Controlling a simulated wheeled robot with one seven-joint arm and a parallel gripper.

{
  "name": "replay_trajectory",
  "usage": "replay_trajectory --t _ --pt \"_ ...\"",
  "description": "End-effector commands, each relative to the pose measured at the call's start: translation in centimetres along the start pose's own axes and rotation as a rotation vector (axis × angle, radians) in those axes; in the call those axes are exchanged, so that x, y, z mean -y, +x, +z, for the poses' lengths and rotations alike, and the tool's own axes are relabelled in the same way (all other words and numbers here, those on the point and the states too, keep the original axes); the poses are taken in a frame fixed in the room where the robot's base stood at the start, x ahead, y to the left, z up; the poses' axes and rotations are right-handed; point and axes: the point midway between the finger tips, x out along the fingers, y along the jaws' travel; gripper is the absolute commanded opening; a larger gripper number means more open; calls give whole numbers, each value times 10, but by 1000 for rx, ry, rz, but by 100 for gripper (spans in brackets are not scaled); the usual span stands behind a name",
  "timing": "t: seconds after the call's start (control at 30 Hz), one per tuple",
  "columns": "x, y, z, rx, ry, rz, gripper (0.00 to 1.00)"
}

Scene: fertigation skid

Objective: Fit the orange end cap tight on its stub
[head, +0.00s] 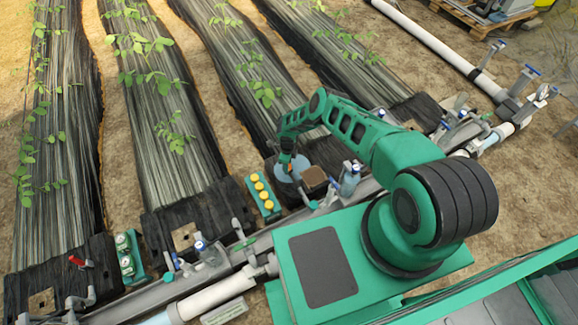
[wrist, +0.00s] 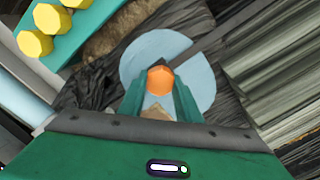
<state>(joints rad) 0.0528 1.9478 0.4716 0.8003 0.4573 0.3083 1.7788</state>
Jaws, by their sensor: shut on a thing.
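The orange end cap (wrist: 160,80) sits between the fingertips of my gripper (wrist: 159,92) in the wrist view, its faceted end facing out. My gripper is shut on it. Behind the cap lies a pale blue disc (wrist: 203,80), which also shows in the head view (head: 285,178) under my gripper (head: 288,167). I cannot tell the gap between cap and disc. In the head view the cap is too small and covered to make out clearly. I cannot pick out the cap's stub for certain in either view.
A green rack with several yellow caps (head: 258,187) stands just left of my gripper; it also shows in the wrist view (wrist: 85,35). A brown square block (head: 314,177) is right of the disc. Blue-handled valves (head: 350,178) and grey pipes run along the front of the beds.

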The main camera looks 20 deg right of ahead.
Motion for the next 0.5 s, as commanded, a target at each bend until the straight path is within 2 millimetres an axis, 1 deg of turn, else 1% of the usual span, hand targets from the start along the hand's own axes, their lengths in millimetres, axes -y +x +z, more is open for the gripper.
replay_trajectory --t 0.07,0.3,0.4,0.5 --pt "3 -1 2 6 38 -6 9" --pt "4 -1 2 8 396 -5 9" --pt "5 -2 2 9 478 -7 9" --pt "6 -2 2 8 498 -8 9"
